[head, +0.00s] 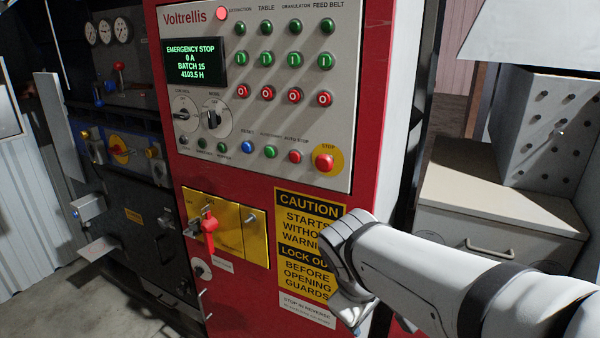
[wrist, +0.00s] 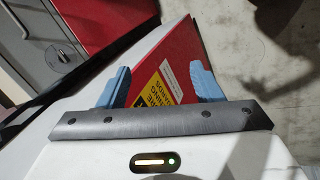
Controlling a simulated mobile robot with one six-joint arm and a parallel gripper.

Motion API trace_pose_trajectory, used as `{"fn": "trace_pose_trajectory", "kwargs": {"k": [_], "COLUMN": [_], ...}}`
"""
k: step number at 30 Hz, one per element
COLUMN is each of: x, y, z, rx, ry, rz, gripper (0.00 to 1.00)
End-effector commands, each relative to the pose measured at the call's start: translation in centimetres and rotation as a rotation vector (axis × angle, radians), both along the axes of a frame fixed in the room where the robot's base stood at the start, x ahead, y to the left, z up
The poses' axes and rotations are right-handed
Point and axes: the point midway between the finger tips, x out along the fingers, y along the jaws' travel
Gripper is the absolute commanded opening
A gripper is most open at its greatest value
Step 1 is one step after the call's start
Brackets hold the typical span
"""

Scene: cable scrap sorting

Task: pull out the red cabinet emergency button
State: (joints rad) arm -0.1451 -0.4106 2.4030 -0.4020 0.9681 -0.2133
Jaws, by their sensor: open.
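The red emergency stop button (head: 324,162) sits on a yellow round plate marked STOP, at the lower right of the grey control panel (head: 345,120) on the red cabinet (head: 230,290). The panel's screen (head: 195,62) reads EMERGENCY STOP. My arm reaches in from the right in the head view, below the button and in front of the caution label; the fingers are hidden there. In the wrist view my gripper (wrist: 163,84) is open and empty, its two blue fingers apart. The cabinet's red side and yellow label show beyond them. The button is not in the wrist view.
A yellow plate with a red switch handle (head: 209,226) is on the cabinet at lower left. A cream drawer unit (head: 490,210) stands at the right. Dark machinery (head: 130,150) stands at the left. Concrete floor (wrist: 240,40) shows in the wrist view.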

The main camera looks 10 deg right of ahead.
Motion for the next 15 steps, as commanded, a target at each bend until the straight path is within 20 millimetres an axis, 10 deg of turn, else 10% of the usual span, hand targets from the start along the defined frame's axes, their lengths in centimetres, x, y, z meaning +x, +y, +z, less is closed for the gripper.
{"fn": "trace_pose_trajectory", "kwargs": {"k": [7, 15], "x": [8.6, 16.4], "y": [-1.0, 4.3], "z": [4.1, 12.1], "rx": [-0.675, -1.371], "ry": [0.098, 0.205], "rz": [0.632, 1.015], "gripper": [0.60, 0.60]}}
